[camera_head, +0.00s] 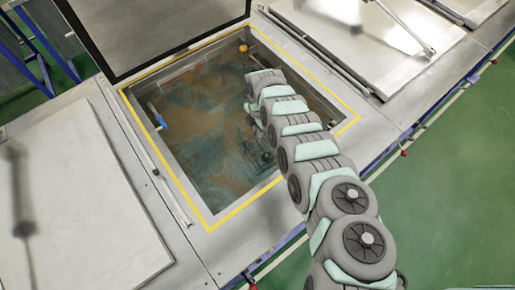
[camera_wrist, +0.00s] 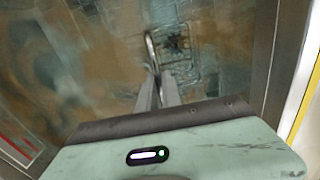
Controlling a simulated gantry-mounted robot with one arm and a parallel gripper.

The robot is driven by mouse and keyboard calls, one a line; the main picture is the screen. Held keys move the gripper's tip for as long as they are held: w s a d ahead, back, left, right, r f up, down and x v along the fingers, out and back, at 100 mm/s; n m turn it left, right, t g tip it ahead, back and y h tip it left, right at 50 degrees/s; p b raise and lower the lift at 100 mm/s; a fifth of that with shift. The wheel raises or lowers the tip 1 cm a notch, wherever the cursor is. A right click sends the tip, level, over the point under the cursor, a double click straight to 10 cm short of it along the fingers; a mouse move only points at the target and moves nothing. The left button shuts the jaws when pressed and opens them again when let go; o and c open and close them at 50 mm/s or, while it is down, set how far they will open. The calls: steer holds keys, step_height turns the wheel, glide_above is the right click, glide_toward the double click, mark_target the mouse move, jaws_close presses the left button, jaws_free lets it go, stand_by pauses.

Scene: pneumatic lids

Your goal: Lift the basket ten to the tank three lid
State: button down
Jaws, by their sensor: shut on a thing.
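My gripper (camera_wrist: 158,82) is shut on the thin curved handle (camera_wrist: 150,48) of a basket. The basket (camera_wrist: 205,58) shows as a blurred dark grid below the fingers, under murky water. In the head view my arm reaches over the open tank and bends down into it, and the gripper and basket are hard to make out there. The open tank (camera_head: 225,228) has a yellow-edged rim and brown-blue liquid. No number on the basket or lids can be read.
A closed flat lid (camera_head: 85,200) lies to the left of the open tank, and another closed lid (camera_head: 350,50) lies to the right. A blue-handled fitting (camera_head: 157,116) and an orange ball (camera_head: 243,48) sit at the tank's inner walls. Green floor lies beyond the front edge.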

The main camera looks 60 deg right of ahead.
steer(key=shift+r, duration=0.15)
steer(key=shift+r+p, duration=1.4)
steer(key=shift+p, duration=0.15)
step_height(320, 180, up, 22)
steer(key=p, duration=1)
steer(key=shift+f+p, duration=0.2)
steer(key=shift+p, duration=0.1)
